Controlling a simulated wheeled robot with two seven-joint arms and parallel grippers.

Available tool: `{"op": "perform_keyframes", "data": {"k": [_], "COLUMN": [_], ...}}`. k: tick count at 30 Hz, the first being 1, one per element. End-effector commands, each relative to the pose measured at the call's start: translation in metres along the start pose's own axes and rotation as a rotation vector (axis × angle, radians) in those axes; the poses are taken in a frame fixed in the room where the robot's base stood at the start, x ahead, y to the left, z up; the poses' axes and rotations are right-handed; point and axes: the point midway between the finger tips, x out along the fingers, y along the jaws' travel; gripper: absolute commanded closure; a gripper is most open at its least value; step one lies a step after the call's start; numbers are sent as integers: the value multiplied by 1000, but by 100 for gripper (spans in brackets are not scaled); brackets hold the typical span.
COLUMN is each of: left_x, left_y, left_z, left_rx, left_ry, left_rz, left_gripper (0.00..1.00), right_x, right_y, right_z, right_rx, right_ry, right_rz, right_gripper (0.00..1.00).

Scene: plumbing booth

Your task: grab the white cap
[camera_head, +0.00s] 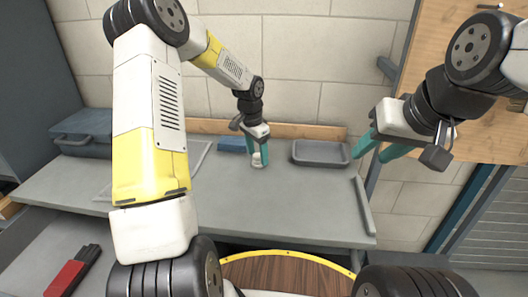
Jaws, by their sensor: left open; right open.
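A small white cap (257,162) stands on the grey bench, low between the teal fingertips of my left gripper (257,157). The gripper points down from above with its fingers around the cap, and they partly hide it. Whether the fingers touch the cap is too small to tell. My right gripper (372,152) is open and empty, with its teal fingers pointing left and down past the bench's right end.
A grey tray (320,162) lies on the bench (270,212) right of the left gripper. A blue item (232,144) lies behind it to the left. A grey-blue case (84,130) stands at the far left. A raised strip edges the bench's right side.

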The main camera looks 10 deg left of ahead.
Motion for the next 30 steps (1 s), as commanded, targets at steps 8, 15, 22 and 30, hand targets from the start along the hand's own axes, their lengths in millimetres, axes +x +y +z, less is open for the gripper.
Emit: {"op": "perform_keyframes", "data": {"k": [8,15,22,30], "left_x": [16,16,16,15], "left_y": [0,0,0,0], "left_z": [0,0,0,0], "left_rx": [-1,-1,-1,-1], "left_ry": [0,0,0,0], "left_rz": [-1,-1,-1,-1], "left_gripper": [37,61,100,100], "right_x": [0,0,0,0], "right_y": [0,0,0,0], "right_z": [0,0,0,0], "right_rx": [0,0,0,0], "right_ry": [0,0,0,0], "right_rz": [0,0,0,0], "right_gripper": [59,59,59,59]}}
